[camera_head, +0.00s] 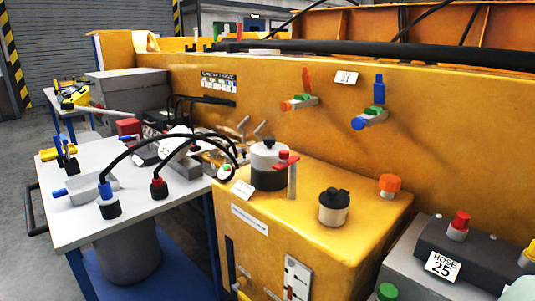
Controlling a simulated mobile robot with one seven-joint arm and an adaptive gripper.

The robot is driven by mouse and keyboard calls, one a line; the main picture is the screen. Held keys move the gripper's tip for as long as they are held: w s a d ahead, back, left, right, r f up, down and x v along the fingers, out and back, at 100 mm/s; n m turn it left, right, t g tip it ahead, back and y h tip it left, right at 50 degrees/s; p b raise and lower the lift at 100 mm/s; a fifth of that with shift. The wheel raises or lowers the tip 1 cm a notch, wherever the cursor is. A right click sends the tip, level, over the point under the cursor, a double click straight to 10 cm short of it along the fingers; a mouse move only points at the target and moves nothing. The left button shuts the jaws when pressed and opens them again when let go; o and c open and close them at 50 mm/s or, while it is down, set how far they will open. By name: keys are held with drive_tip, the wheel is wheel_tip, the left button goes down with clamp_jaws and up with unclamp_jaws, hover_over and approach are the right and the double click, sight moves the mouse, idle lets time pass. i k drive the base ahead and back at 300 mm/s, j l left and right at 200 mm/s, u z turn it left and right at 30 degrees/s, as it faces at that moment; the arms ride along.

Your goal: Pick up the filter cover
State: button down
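No part is labelled as the filter cover, so I cannot tell for sure which it is. Two capped cylinders stand upright on the yellow cabinet (300,225). One is a beige canister with a black knobbed lid (333,207), near the middle of the top. The other is a larger grey and black canister with a black knob (265,172), at the back left, beside a red-handled lever valve (290,172).
A light table (150,205) at left holds hoses with blue and red fittings (107,200). An orange knob (390,185) sits right of the beige canister. A yellow wall (330,130) with protruding valves (375,105) rises behind. A dark "HOSE 25" box (490,262) stands at right.

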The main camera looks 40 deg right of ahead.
sight(263, 155)
drive_tip(key=i+j, duration=0.1)
drive_tip(key=i, duration=0.35)
drive_tip(key=i+j+z, duration=0.1)
drive_tip(key=i, duration=0.3)
drive_tip(key=i+z, duration=0.1)
drive_tip(key=z, duration=1.45)
